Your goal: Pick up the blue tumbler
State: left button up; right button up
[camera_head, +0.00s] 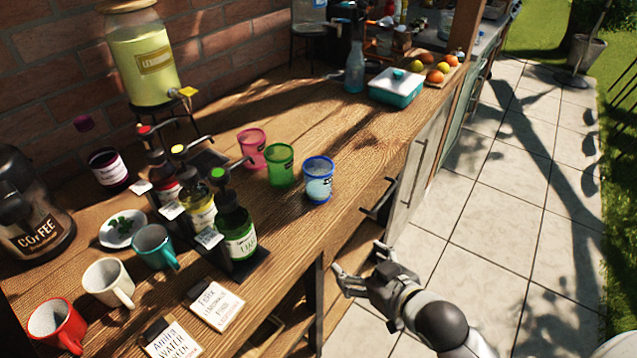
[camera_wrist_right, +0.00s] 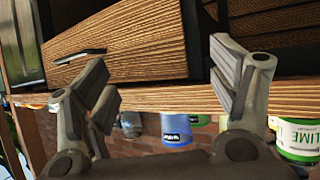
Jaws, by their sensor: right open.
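The blue tumbler (camera_head: 318,180) stands upright on the wooden counter, near its front edge. It is the rightmost of three tumblers, beside a green tumbler (camera_head: 280,165) and a pink tumbler (camera_head: 252,149). My right gripper (camera_head: 362,265) is open and empty, in front of the counter and below its top, apart from the blue tumbler. In the right wrist view the open fingers (camera_wrist_right: 165,85) face the counter front, and the blue tumbler (camera_wrist_right: 176,128) shows beyond the counter edge between them. My left gripper is not in view.
Syrup bottles in a dark rack (camera_head: 240,262) stand left of the tumblers. Mugs, such as the teal mug (camera_head: 154,246), and two label cards (camera_head: 214,303) lie further left. A teal dish (camera_head: 396,87) and a glass bottle (camera_head: 355,68) stand behind. Drawer handles (camera_head: 378,198) stick out of the counter front.

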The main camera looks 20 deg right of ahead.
aim_at(328, 188)
jog(key=w+r+t+y, duration=0.1)
jog(key=w+r, duration=0.2)
jog(key=w+a+r+n+t+y, duration=0.1)
jog(key=w+r+t, duration=0.1)
jog(key=w+r, duration=0.1)
jog(key=w+a+r+t+y, duration=0.1)
jog(key=w+r, duration=0.2)
jog(key=w, duration=0.1)
jog(key=shift+w+r+n+t+y+p, duration=0.15)
jog(key=shift+r+n+t+y+p, duration=0.15)
jog(key=shift+y+p, duration=0.1)
jog(key=shift+w+a+r, duration=0.1)
jog(key=shift+w+r, duration=0.05)
jog(key=shift+w, duration=0.3)
jog(key=p+x, duration=0.1)
jog(key=x, duration=0.2)
jog(key=shift+w, duration=0.2)
jog(key=shift+w+a, duration=0.1)
jog(key=shift+w, duration=0.35)
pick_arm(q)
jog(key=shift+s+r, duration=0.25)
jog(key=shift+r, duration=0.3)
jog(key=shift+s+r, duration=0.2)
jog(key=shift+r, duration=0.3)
pick_arm(e)
jog(key=shift+c, duration=0.4)
jog(key=c, duration=1.1)
